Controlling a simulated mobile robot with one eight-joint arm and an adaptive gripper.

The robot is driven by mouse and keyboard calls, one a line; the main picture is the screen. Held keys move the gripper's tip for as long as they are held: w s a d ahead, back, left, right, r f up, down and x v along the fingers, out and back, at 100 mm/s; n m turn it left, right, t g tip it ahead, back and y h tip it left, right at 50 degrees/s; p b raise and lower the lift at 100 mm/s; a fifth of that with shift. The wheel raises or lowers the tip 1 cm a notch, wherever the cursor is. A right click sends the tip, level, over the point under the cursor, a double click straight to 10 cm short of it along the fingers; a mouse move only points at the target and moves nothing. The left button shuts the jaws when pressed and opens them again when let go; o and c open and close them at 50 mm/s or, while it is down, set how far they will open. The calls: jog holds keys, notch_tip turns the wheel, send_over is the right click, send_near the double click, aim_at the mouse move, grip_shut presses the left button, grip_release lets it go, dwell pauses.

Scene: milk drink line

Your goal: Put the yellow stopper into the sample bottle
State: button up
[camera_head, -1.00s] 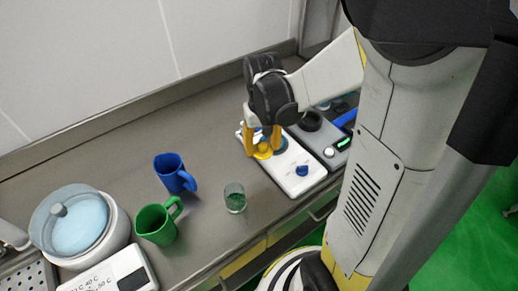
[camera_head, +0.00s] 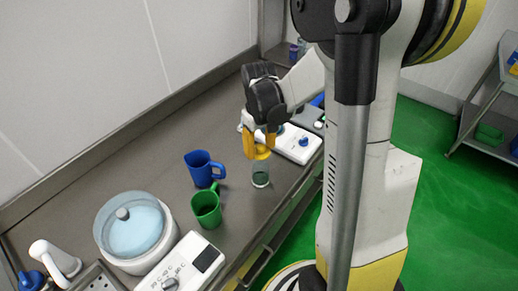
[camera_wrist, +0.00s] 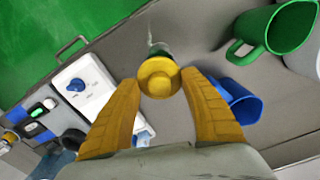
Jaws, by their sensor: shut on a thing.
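My gripper (camera_head: 260,150) has yellow fingers that point down, shut on the yellow stopper (camera_head: 262,154). The stopper also shows as a round yellow top between the fingers in the wrist view (camera_wrist: 158,77). The sample bottle (camera_head: 260,176), small and clear with a dark green content, stands upright on the counter just below the stopper. In the wrist view, part of the bottle (camera_wrist: 158,50) shows behind the stopper. The stopper hides the bottle's mouth, and I cannot tell whether they touch.
A blue mug (camera_head: 200,170) and a green mug (camera_head: 207,208) stand left of the bottle. A white device with a blue knob (camera_head: 299,143) is behind it on the right. A lidded white pot (camera_head: 133,226) and a panel with a display (camera_head: 184,266) are front left. The counter's edge is close on the right.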

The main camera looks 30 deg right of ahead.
jog(key=shift+d+f+b, duration=0.15)
jog(key=shift+f+b, duration=0.25)
jog(key=shift+f, duration=0.3)
jog(key=shift+f+b, duration=1.85)
jog(key=shift+f, duration=0.55)
jog(key=shift+f+b, duration=0.15)
jog(key=shift+b, duration=0.3)
jog(key=o, duration=0.9)
jog(key=shift+o, duration=0.4)
jog(key=o, duration=0.4)
